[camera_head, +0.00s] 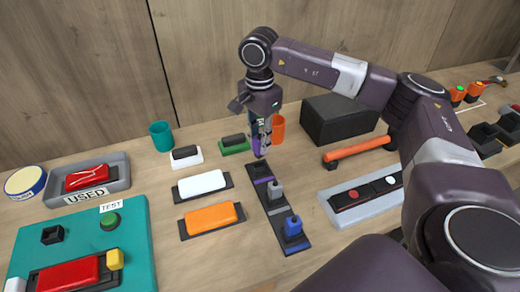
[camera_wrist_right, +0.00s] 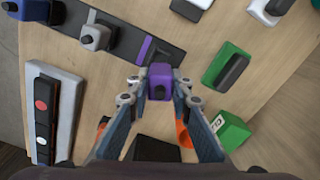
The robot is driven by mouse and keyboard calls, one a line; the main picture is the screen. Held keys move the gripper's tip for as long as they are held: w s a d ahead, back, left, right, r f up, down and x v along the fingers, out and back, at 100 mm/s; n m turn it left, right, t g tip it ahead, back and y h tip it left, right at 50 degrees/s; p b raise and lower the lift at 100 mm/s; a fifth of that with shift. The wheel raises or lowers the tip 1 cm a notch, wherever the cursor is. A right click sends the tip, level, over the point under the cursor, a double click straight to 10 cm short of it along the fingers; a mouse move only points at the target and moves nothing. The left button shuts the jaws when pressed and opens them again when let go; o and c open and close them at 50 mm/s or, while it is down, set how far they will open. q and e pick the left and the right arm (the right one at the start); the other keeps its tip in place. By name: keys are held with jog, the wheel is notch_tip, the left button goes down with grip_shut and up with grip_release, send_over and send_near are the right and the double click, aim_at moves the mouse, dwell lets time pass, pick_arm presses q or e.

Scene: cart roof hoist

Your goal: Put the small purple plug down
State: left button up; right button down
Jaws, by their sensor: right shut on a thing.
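My right gripper (camera_head: 261,143) is shut on the small purple plug (camera_head: 256,147) and points down. In the right wrist view the purple plug (camera_wrist_right: 160,80) sits between the two fingertips (camera_wrist_right: 160,92). The plug is close to the far end of a dark strip (camera_head: 280,212); I cannot tell whether it touches it. The strip has a purple band (camera_head: 263,181) near that end, which also shows in the wrist view (camera_wrist_right: 145,50). A grey plug (camera_head: 276,190) and a blue plug (camera_head: 293,226) stand farther along it. My left gripper is out of view.
An orange cup (camera_head: 278,128) and a green block with a dark top (camera_head: 234,144) stand near the gripper. A black box (camera_head: 340,119) and an orange bar (camera_head: 357,149) are to the right. White (camera_head: 201,184) and orange (camera_head: 210,218) blocks lie left of the strip.

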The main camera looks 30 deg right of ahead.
notch_tip(320, 180, down, 4)
jog(key=shift+p, duration=0.35)
jog(key=shift+f+b, duration=0.45)
jog(key=shift+f, duration=0.05)
jog(key=c, duration=1.7)
grip_release()
jog(key=shift+r, duration=0.1)
jog(key=shift+c, duration=0.2)
